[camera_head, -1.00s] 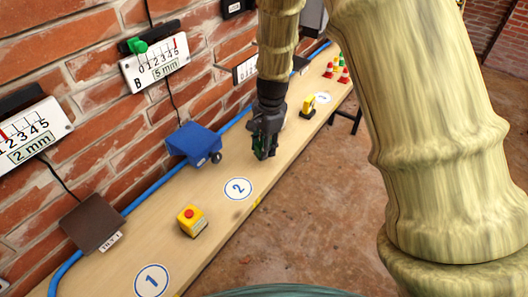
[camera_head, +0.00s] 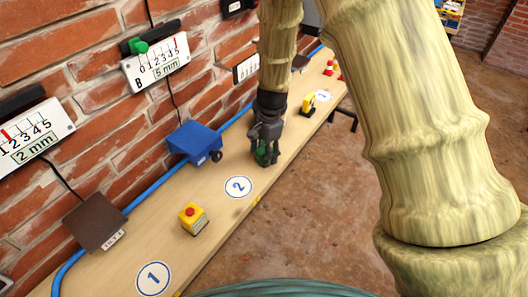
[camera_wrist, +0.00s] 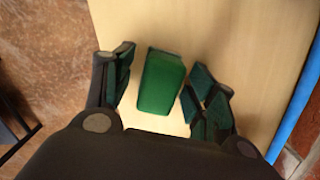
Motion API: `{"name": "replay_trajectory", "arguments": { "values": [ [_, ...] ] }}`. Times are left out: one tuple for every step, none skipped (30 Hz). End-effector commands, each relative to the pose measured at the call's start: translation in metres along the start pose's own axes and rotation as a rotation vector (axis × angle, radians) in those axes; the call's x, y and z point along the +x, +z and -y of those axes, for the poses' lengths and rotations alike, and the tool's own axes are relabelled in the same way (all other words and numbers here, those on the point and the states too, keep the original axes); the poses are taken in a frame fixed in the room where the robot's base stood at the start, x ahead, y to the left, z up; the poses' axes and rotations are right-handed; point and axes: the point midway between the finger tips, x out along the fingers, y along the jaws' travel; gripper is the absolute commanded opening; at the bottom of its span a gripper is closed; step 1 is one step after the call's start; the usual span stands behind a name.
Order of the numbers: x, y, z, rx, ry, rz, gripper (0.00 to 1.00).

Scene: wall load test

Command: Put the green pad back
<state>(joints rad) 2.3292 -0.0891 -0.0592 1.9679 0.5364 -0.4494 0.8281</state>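The green pad (camera_wrist: 162,84) is a block with rounded edges on the pale wooden bench, seen between my fingers in the wrist view. In the head view, green (camera_head: 264,155) shows between the fingers, mostly covered by them. My gripper (camera_wrist: 158,88) is open around the pad, one finger on each side, with narrow gaps to the pad. In the head view my gripper (camera_head: 265,156) points down at the bench, beyond the round label 2 (camera_head: 238,187). The pad's underside is hidden.
A yellow box with a red button (camera_head: 193,218) stands on the bench (camera_head: 205,259) near label 1 (camera_head: 153,279). A blue device (camera_head: 194,142) and a brown plate (camera_head: 95,221) lie along the wall side. A yellow object (camera_head: 308,104) stands farther along. A blue pipe (camera_head: 142,196) follows the wall.

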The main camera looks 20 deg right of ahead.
Motion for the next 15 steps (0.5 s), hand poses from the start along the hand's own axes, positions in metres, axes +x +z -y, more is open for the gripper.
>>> {"name": "replay_trajectory", "arguments": {
  "values": [
    [0.0,0.0,0.0,0.0,0.0,0.0,0.56],
    [0.0,0.0,0.0,0.0,0.0,0.0,0.56],
    [0.0,0.0,0.0,0.0,0.0,0.0,0.56],
    [0.0,0.0,0.0,0.0,0.0,0.0,0.56],
    [0.0,0.0,0.0,0.0,0.0,0.0,0.56],
    [-0.001,0.0,0.0,0.0,0.0,0.0,0.56],
    [-0.002,0.0,0.0,0.0,-0.001,0.0,0.56],
    [-0.004,0.0,0.0,0.0,-0.001,-0.001,0.56],
    [-0.005,0.0,0.0,0.0,-0.001,-0.001,0.56],
    [-0.007,0.0,0.001,-0.001,-0.001,-0.001,0.56],
    [-0.009,0.0,0.001,-0.001,-0.002,-0.001,0.56],
    [-0.013,0.0,0.001,-0.001,-0.002,-0.001,0.56],
    [-0.017,0.0,0.001,-0.001,-0.002,-0.001,0.56],
    [-0.02,0.0,0.001,-0.001,-0.003,-0.001,0.56],
    [-0.025,0.0,0.001,-0.001,-0.003,-0.002,0.56]
  ]
}}
